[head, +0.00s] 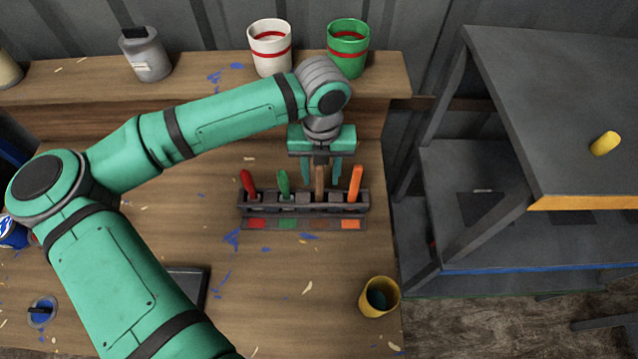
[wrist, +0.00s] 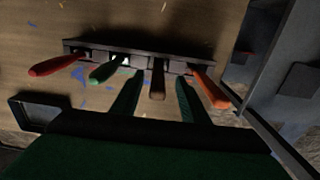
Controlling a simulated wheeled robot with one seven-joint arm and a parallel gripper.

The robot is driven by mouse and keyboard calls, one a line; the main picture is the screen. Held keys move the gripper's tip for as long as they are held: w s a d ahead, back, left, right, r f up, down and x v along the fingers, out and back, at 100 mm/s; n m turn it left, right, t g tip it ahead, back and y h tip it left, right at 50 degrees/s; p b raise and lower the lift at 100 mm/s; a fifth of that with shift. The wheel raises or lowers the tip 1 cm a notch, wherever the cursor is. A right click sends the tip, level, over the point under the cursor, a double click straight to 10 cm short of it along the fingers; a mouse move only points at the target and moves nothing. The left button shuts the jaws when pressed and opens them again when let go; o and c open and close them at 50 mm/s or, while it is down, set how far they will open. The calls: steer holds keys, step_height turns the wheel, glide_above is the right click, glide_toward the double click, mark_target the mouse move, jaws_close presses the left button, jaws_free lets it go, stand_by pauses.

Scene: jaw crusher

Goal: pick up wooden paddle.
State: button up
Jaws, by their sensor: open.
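The wooden paddle (head: 320,180) stands in a dark rack (head: 262,207) on the workbench, between a green-handled tool (head: 283,183) and an orange-handled tool (head: 355,183). Its brown handle also shows in the wrist view (wrist: 158,82); its lower part is hidden in the rack. My gripper (head: 321,178) is open, pointing down at the rack. In the wrist view its two green fingers (wrist: 158,97) lie one on each side of the brown handle, with gaps between. I cannot tell whether the fingertips are level with the handle. A red-handled tool (head: 248,184) stands at the rack's left end.
A white cup (head: 269,50) and a green cup (head: 348,50) stand on the raised back shelf, beside a grey can (head: 147,57). A yellow cup (head: 379,297) stands near the bench's front right. A dark stand (head: 560,110) is to the right.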

mark_target(319, 187)
steer(key=shift+f, duration=0.55)
steer(key=f, duration=0.5)
steer(key=shift+a, duration=0.3)
steer(key=shift+d, duration=0.1)
jaws_close()
